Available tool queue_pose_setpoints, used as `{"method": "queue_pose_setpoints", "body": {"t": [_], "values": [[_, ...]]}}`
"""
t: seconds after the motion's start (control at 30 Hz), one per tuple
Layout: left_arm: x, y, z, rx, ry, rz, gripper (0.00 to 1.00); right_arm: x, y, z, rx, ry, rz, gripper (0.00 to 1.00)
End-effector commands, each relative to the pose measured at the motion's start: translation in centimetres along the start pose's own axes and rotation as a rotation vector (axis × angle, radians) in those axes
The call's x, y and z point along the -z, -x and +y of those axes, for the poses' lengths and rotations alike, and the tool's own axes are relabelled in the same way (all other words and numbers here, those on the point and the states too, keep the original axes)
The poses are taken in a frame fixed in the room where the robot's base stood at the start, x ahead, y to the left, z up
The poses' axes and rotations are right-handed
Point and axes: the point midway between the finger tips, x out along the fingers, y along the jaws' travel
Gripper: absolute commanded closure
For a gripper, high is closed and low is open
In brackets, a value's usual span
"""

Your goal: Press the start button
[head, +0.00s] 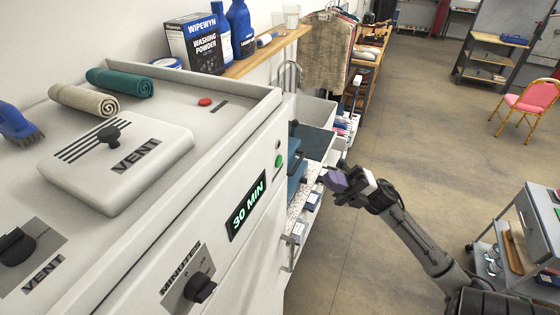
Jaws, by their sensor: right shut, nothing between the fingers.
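A round green button (278,160) sits on the right end of the white machine's front panel (262,155), beside the lit "30 MIN" display (247,206). I cannot read a label by it. A red round button (205,102) is on the machine's top, next to a small dark label. My right gripper (333,180) is shut and empty, to the right of the green button and apart from it, its fingers pointing left towards the machine. My left gripper is not in view.
The front also has a minutes knob (201,288). On top are a vent lid (120,165), rolled towels (120,83) and a blue brush (17,125). A shelf unit (298,215) stands behind my gripper. A grey trolley (520,230) is at right; floor between is clear.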

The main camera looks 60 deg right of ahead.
Motion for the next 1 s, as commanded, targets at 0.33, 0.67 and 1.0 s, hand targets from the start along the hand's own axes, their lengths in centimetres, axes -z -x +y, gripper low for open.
{"method": "queue_pose_setpoints", "body": {"t": [0.33,0.67,1.0], "values": [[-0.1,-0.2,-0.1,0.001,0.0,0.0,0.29,-0.7,-0.9,-0.6,-0.002,0.0,0.0,1.0],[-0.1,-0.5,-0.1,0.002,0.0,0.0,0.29,-2.7,-3.7,-2.7,0.0,-0.001,0.0,1.0],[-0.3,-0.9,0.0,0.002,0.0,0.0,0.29,-4.2,-5.7,-4.2,-0.001,0.0,-0.001,1.0]]}}
